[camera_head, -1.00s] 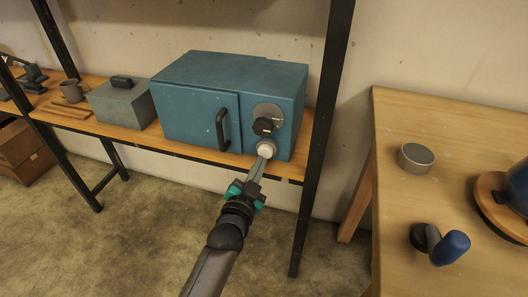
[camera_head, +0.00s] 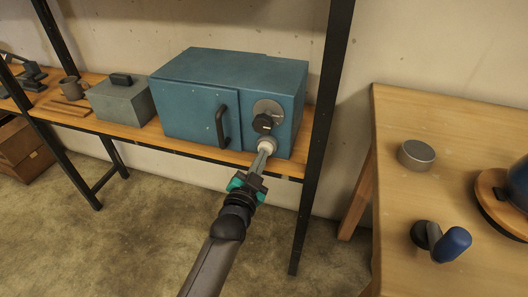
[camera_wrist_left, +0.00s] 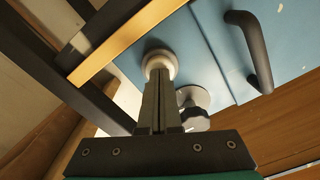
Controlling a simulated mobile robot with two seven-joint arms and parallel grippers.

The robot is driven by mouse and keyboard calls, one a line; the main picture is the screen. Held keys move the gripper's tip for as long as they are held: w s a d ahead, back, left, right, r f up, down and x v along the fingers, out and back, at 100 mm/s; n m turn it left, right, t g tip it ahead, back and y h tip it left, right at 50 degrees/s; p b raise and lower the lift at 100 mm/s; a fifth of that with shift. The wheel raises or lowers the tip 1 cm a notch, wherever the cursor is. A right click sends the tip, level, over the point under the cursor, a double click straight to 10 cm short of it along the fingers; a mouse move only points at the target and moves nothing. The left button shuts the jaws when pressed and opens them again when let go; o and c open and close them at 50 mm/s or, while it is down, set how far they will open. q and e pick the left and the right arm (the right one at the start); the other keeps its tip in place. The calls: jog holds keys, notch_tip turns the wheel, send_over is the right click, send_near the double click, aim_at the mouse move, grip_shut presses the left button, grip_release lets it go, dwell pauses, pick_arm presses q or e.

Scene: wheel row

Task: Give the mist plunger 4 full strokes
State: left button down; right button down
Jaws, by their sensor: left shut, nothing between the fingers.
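The mist plunger (camera_head: 268,143) is a pale round button low on the front of the blue cabinet (camera_head: 187,113), below a dark knob on a round plate. It also shows in the wrist view (camera_wrist_left: 159,60). My left gripper (camera_head: 264,152) is shut and empty, with its fingertips against the plunger's face as far as I can see. In the wrist view the closed fingers (camera_wrist_left: 158,78) cover the button's lower middle. The cap looks pushed back into its pale collar. My right gripper is not in view.
The dark knob (camera_head: 263,123) sits just above the plunger, and a black door handle (camera_head: 221,127) is to its left. A black shelf post (camera_head: 318,150) stands close to the right. A grey box (camera_head: 122,101) is left of the cabinet.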

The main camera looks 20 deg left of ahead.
pick_arm(q)
jog(key=shift+w, duration=0.45)
dwell(0.6)
jog(key=shift+s+p, duration=0.95)
jog(key=shift+s, duration=0.3)
jog(key=shift+w, duration=0.1)
